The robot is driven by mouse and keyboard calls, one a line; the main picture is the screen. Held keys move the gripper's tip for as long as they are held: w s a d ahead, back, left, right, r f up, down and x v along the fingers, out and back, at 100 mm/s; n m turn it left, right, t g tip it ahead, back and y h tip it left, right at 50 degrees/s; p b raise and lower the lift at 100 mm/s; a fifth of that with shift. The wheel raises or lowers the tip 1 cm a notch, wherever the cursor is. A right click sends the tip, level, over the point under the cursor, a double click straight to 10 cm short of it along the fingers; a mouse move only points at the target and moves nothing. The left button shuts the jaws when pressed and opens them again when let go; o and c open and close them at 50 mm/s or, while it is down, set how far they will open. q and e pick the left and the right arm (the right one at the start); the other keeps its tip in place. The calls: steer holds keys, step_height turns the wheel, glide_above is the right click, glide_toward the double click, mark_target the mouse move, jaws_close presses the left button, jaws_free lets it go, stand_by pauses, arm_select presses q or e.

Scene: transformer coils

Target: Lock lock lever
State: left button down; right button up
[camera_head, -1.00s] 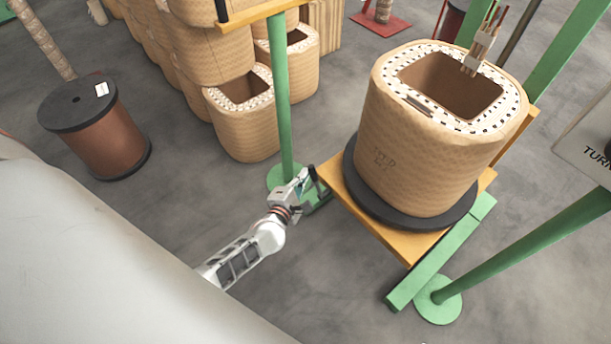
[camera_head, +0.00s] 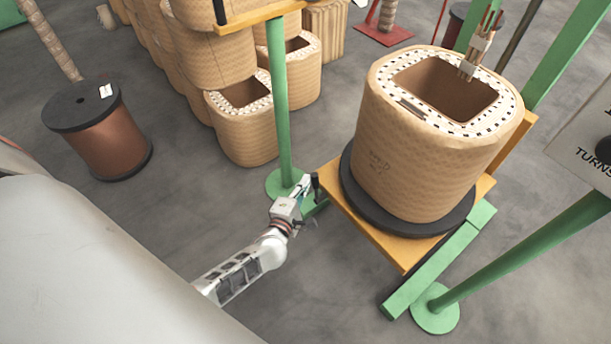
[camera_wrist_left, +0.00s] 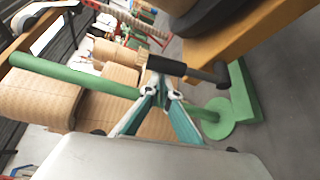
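The lock lever (camera_head: 316,187) is a short dark handle at the left corner of the orange platform. In the left wrist view its black grip (camera_wrist_left: 166,66) lies across the picture, with a dark arm running right to a pivot by the platform. My left gripper (camera_head: 303,186) is right beside the lever. In the left wrist view its teal fingers (camera_wrist_left: 162,88) come together to a narrow point just at the black grip. I cannot tell whether they touch it. The grip does not clearly sit between them. My right gripper is not in view.
A large wrapped coil (camera_head: 420,165) stands on a black disc (camera_head: 352,190) on the orange platform (camera_head: 395,250). Green posts (camera_head: 283,110) stand close to my left arm. More coils (camera_head: 245,130) and a copper spool (camera_head: 110,145) are at left. A sign (camera_head: 590,150) stands at right.

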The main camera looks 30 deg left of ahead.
arm_select(q)
steer(key=shift+d, duration=0.3)
